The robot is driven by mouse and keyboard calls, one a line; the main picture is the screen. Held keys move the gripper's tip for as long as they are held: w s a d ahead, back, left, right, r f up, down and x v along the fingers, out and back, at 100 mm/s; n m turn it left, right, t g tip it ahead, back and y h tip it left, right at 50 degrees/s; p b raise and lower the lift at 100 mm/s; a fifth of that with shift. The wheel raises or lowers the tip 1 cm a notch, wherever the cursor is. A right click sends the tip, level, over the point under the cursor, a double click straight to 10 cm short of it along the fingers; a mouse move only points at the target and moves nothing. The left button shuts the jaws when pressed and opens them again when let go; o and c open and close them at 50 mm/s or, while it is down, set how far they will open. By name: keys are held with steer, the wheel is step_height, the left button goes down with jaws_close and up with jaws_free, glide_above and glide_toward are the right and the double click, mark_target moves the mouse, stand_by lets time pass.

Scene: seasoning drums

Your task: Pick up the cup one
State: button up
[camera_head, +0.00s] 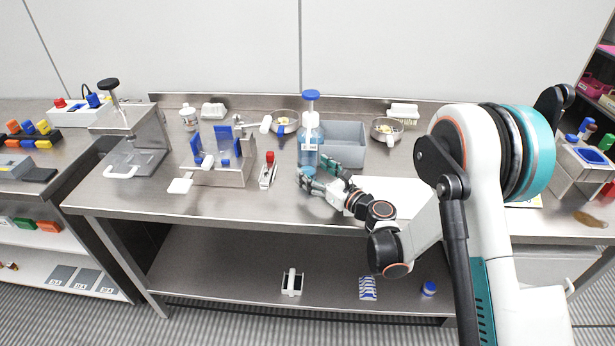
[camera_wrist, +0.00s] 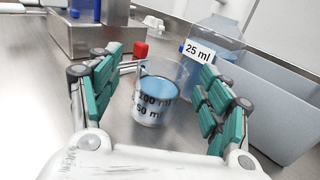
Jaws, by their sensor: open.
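A small clear cup (camera_wrist: 153,103) with blue contents and the printed marks "100 ml" and "50 ml" stands upright on the steel table. In the wrist view it lies between the two green-padded fingers of my gripper (camera_wrist: 158,85), with gaps on both sides. My gripper is open and holds nothing. In the head view my gripper (camera_head: 318,172) is low over the table in front of the blue pump bottle; the cup there is too small and covered to make out clearly.
The clear blue pump bottle (camera_head: 310,140), labelled "25 ml", stands just behind the cup. A grey bin (camera_head: 345,140) is on its right. A steel block with blue parts (camera_head: 222,165) and a red-topped tool (camera_head: 269,170) are to the left. Small bowls (camera_head: 386,129) stand farther back.

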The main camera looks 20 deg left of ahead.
steer(key=shift+w+a+f+b, duration=0.15)
steer(key=shift+w+a+b, duration=0.05)
steer(key=shift+w+a, duration=0.3)
steer(key=shift+w+a+f+b, duration=0.2)
steer(key=shift+w+a, duration=0.15)
steer(key=shift+a, duration=0.2)
steer(key=shift+w+a+r, duration=0.2)
steer(key=shift+w+a, duration=0.1)
steer(key=shift+a, duration=0.15)
steer(key=c, duration=1.2)
steer(key=shift+c, duration=0.2)
